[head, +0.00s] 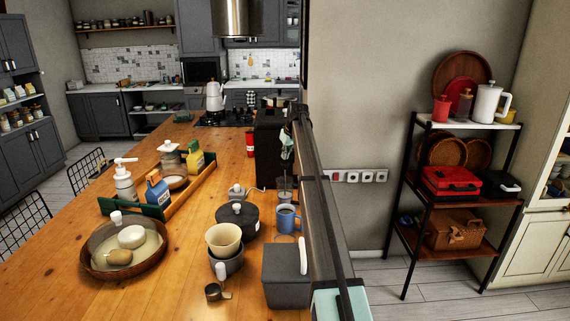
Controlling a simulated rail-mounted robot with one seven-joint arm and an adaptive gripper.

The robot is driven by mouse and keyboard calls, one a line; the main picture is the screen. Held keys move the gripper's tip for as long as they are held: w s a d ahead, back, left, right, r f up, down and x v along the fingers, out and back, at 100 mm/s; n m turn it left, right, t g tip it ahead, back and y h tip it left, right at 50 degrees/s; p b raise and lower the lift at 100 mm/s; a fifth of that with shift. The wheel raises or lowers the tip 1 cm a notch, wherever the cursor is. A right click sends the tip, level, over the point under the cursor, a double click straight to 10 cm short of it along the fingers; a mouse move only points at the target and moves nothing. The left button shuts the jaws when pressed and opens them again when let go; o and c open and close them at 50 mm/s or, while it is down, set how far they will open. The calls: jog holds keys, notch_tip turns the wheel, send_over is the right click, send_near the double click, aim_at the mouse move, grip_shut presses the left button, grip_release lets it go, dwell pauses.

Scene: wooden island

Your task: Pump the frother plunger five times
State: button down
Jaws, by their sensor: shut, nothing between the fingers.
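The frother (285,196) appears as a small, slim, upright vessel with a thin rod rising from its top. It stands on the wooden island just behind a blue mug (286,220). My gripper (287,157) points down over the frother at the end of my dark arm, near the island's right side. It is shut and empty. Its tips are at or just above the top of the plunger rod; at this size I cannot tell whether they touch. The frother's lower part is partly hidden by the mug.
A black pot (238,221), a cream dripper on a grey cup (225,244) and a grey box (287,277) crowd the near side. A dark appliance (269,150) stands behind. Open wood lies between.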

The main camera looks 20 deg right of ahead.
aim_at(286, 163)
jog(key=shift+f+b, duration=0.75)
jog(key=shift+f, duration=1.5)
jog(key=shift+r, duration=0.2)
jog(key=shift+r+p, duration=0.85)
jog(key=shift+r, duration=1.3)
jog(key=shift+f, duration=0.2)
jog(key=shift+f+b, duration=0.85)
jog(key=shift+f, duration=1.35)
jog(key=shift+r, duration=0.15)
jog(key=shift+r+p, duration=0.85)
jog(key=shift+r, duration=1.4)
